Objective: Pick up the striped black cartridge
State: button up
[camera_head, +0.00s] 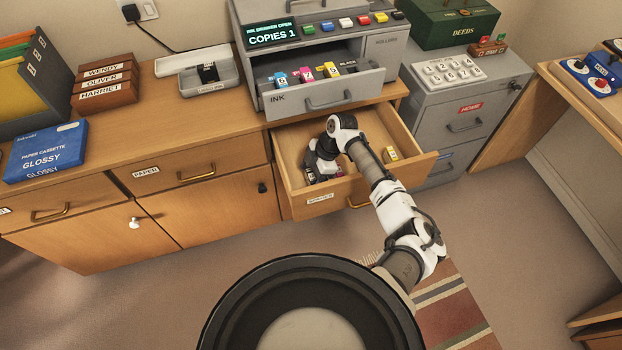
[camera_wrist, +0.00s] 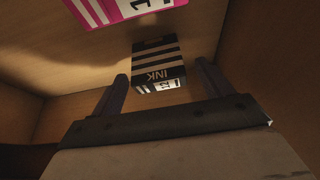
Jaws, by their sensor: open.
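The striped black cartridge (camera_wrist: 157,66) lies in the open wooden drawer, with pale stripes and INK lettering showing in the wrist view. My gripper (camera_wrist: 160,82) is open, with one finger on each side of the cartridge's near end. I cannot tell whether the fingers touch it. In the head view my gripper (camera_head: 320,176) is down inside the drawer (camera_head: 293,140), and my arm hides most of what lies under it. A pink striped cartridge (camera_wrist: 125,8) lies just beyond the black one in the wrist view.
Drawer walls (camera_wrist: 235,55) rise close around my gripper. A yellow cartridge (camera_head: 390,154) lies at the drawer's right side. The grey copier's open ink tray (camera_head: 325,92) hangs above the drawer's back, holding several coloured cartridges. A grey cabinet (camera_head: 465,123) stands to the right.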

jog(key=c, duration=1.1)
